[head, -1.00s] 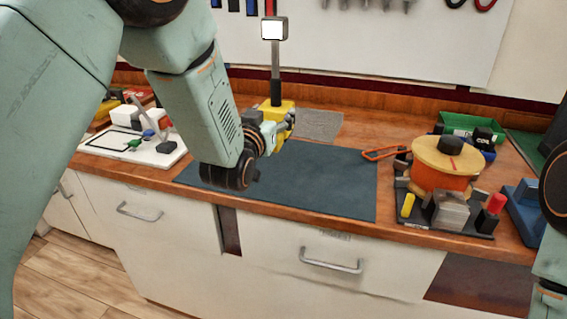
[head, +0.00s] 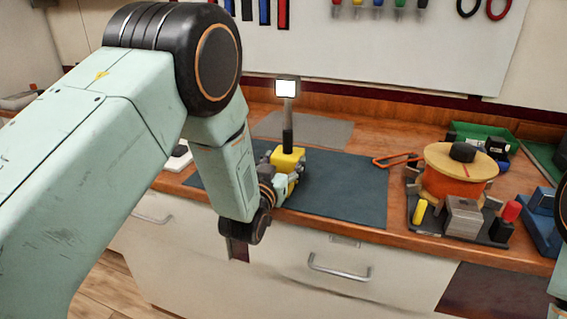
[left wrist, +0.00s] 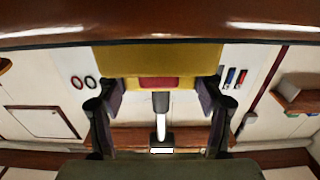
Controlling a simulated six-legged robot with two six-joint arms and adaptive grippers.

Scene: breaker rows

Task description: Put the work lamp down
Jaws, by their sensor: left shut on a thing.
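The work lamp has a yellow body (head: 287,161), a dark and grey upright stem (head: 288,125) and a lit white square head (head: 287,88). My left gripper (head: 284,180) is shut on the yellow body, and the lamp stands upright over the dark mat (head: 340,190). I cannot tell whether its underside touches the mat. In the left wrist view the yellow body (left wrist: 160,57) lies between the two fingers, with the stem and lamp head (left wrist: 162,145) below it in the picture. My right gripper is out of view.
A grey pad (head: 310,130) lies behind the mat. To the right are an orange clamp-like tool (head: 395,160), a round spool (head: 455,180) on a dark stand, a green bin (head: 480,135) and a blue block (head: 540,220). The mat's right part is bare.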

